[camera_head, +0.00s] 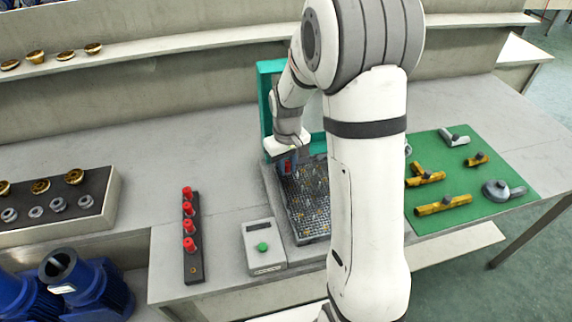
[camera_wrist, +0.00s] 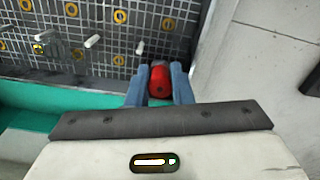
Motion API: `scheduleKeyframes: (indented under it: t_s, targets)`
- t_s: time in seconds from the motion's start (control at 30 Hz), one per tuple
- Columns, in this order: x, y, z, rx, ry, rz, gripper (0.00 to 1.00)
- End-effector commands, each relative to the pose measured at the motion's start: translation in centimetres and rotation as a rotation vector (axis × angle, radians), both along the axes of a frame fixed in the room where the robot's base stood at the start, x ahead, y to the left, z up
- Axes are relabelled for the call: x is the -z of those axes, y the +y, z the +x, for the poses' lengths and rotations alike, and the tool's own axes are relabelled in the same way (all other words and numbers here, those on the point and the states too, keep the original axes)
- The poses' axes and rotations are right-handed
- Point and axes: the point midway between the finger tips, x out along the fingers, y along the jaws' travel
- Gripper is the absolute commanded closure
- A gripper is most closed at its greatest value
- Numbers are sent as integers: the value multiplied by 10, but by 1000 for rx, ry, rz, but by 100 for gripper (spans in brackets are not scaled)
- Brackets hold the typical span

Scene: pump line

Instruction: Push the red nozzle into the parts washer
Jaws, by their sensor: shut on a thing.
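My gripper (camera_head: 287,167) reaches into the back left of the parts washer (camera_head: 270,195), a tray with a dark grid floor and a teal upright frame behind it. In the wrist view, my gripper's blue fingers (camera_wrist: 160,85) are shut on the red nozzle (camera_wrist: 160,82), which is seen end-on between them. It also shows as a small red patch in the head view (camera_head: 288,167). The grid floor (camera_wrist: 115,70) with orange rings and white pegs lies beyond the fingertips. I cannot tell whether the nozzle touches the grid or a peg.
A dark rack (camera_head: 194,266) of several red nozzles stands left of the washer. A grey box with a green button (camera_head: 262,246) stands at its front left. A green mat (camera_head: 455,180) with fittings lies right. My arm hides part of the washer.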

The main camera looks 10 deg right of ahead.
Motion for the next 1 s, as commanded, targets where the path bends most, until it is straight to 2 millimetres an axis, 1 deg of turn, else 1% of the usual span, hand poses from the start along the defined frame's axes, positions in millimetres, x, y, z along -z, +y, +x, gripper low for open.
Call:
scheduleKeyframes:
  t_s: [0.33, 0.37, 0.67, 1.0]
  targets:
    - [6, 0, 0, -1, 0, 0, 100]
    - [6, 0, 0, -1, 0, 0, 79]
    - [5, 1, 0, -1, 1, 1, 55]
    - [5, 3, -1, -2, 2, 3, 55]
